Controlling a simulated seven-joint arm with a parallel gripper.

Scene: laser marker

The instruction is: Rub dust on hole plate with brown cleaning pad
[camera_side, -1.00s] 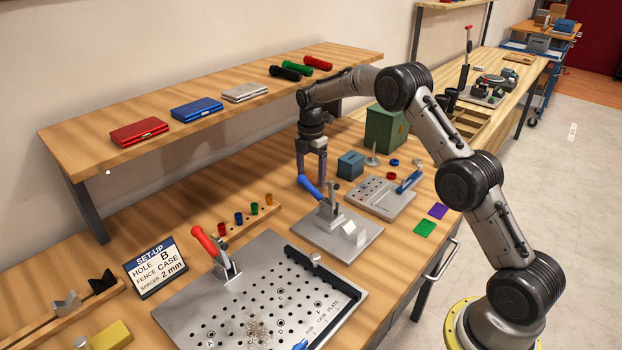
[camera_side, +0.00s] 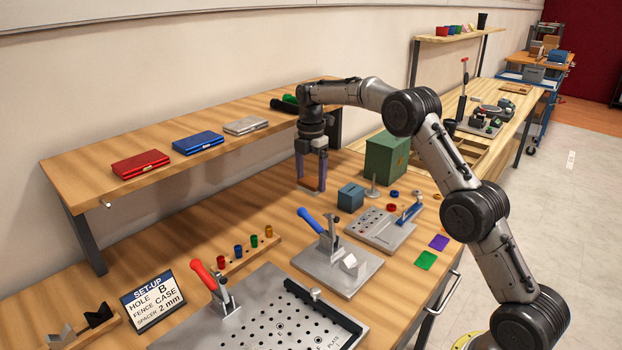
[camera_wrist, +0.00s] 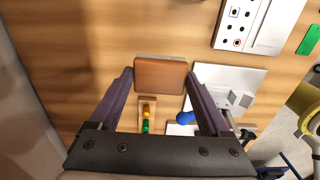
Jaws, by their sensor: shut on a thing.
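My gripper (camera_side: 311,184) is shut on the brown cleaning pad (camera_wrist: 160,74), which spans the gap between the fingertips in the wrist view. In the side view the pad shows as a thin brown edge between the fingertips. The gripper points down, behind the blue-handled clamp and left of the blue box. The grey hole plate (camera_side: 262,325) lies at the front of the bench, well away from the gripper, cut off by the bottom of the side view. No dust shows in the visible part of the plate.
A red-handled clamp (camera_side: 220,290) stands at the plate's back corner. A blue-handled clamp (camera_side: 325,240) on a grey base stands between gripper and plate. A rack of coloured pegs (camera_side: 245,252), a green box (camera_side: 386,158) and the raised shelf (camera_side: 90,168) are nearby.

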